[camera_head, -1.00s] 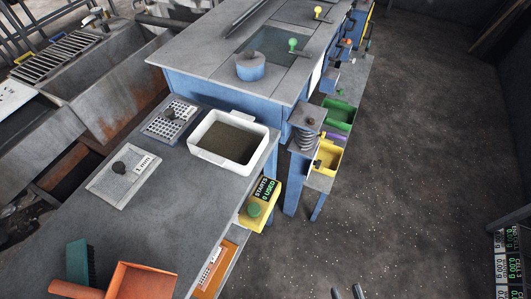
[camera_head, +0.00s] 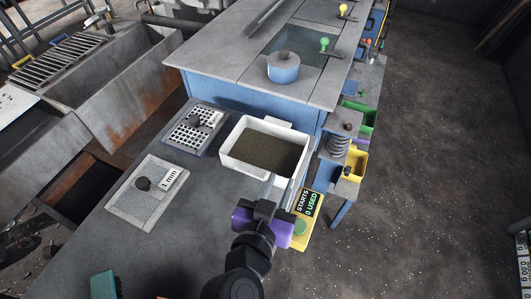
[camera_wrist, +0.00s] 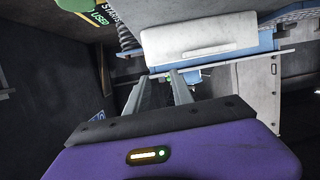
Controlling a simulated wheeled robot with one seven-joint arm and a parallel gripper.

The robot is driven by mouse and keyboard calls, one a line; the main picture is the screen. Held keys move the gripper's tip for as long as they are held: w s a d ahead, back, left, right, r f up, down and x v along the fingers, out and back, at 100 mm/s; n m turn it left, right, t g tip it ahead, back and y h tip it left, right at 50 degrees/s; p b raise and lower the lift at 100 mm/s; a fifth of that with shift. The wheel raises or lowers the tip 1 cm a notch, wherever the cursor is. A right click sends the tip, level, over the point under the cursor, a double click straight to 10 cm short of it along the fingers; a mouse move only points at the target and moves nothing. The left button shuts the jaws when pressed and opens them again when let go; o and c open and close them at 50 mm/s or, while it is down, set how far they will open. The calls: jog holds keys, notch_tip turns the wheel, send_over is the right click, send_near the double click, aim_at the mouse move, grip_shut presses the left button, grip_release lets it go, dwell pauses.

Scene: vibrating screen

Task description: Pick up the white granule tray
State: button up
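The white granule tray (camera_head: 232,160) is a rectangular tub filled with dark granules. It sits upright on the grey bench, near its right edge. My gripper (camera_head: 269,180) is at the tray's near right corner, with its purple body outside the tray. The wrist view shows the white tray (camera_wrist: 200,38) above and beyond the fingertips. My gripper's two fingers (camera_wrist: 158,77) stand apart with nothing visible between them. I cannot tell whether a fingertip touches the tray wall.
A perforated screen plate (camera_head: 197,129) and a 1 mm screen plate (camera_head: 146,190) lie left of the tray. A yellow "STARTS" box (camera_head: 308,216) is right of my gripper. A blue cabinet (camera_head: 225,98) stands behind the tray. A spring post (camera_head: 338,145) is to the right.

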aim_at(301, 158)
jog(key=shift+d+f+m+h, duration=0.1)
jog(key=shift+d+m+h, duration=0.3)
jog(key=shift+d, duration=0.1)
jog(key=shift+w+d, duration=0.15)
jog(key=shift+d, duration=0.1)
jog(key=x, duration=0.5)
jog(key=p+x, duration=0.1)
jog(key=x, duration=0.5)
jog(key=shift+d+f+p, duration=0.25)
jog(key=shift+f+p, duration=0.05)
grip_shut()
dwell(0.5)
